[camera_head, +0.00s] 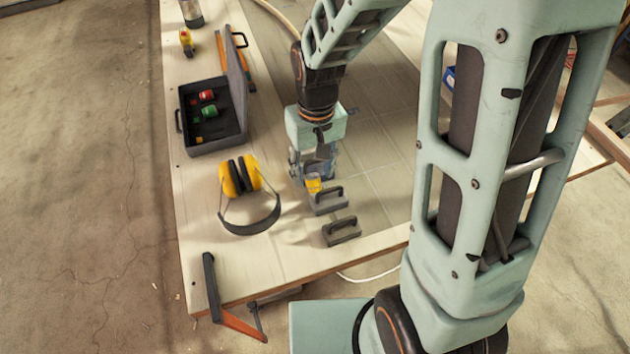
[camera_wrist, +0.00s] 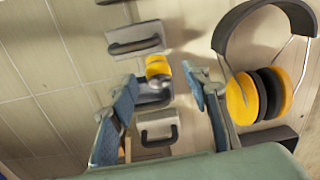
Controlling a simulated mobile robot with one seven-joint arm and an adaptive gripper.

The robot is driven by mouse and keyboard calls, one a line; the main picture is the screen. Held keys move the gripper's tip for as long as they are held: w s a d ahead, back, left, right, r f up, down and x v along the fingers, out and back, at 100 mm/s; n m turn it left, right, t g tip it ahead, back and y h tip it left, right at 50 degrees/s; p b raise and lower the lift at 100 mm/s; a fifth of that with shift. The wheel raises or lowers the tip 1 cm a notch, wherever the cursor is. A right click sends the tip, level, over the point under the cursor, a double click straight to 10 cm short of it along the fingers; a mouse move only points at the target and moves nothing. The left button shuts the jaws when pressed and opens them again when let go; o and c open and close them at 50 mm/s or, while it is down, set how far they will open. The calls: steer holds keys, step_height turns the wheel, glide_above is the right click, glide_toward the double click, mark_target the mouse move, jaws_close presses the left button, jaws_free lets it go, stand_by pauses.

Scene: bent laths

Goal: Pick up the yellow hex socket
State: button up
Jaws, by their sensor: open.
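The yellow hex socket (camera_head: 313,184) stands among dark-handled grey blocks, just below my gripper (camera_head: 314,168) in the head view. In the wrist view the yellow socket (camera_wrist: 157,66) lies between the lines of my two fingertips (camera_wrist: 161,78), which are spread apart. The gripper is open and empty above it. One grey handled block (camera_wrist: 154,98) shows right beside the socket, partly overlapped by it in the picture. I cannot tell whether a fingertip touches anything.
Other handled blocks (camera_wrist: 135,40) (camera_head: 341,231) stand close by. Yellow earmuffs (camera_head: 239,176) lie to the left. An open dark case (camera_head: 215,136) holds small red and green items. A clamp (camera_head: 212,287) grips the front left table edge. Tabletop (camera_head: 375,190) right of the gripper is clear.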

mark_target(315, 181)
steer(key=shift+d+f+p, duration=0.2)
steer(key=shift+f+p, duration=0.1)
steer(key=shift+f, duration=2.25)
steer(key=shift+c, duration=0.6)
jaws_close()
steer(key=shift+r, duration=0.1)
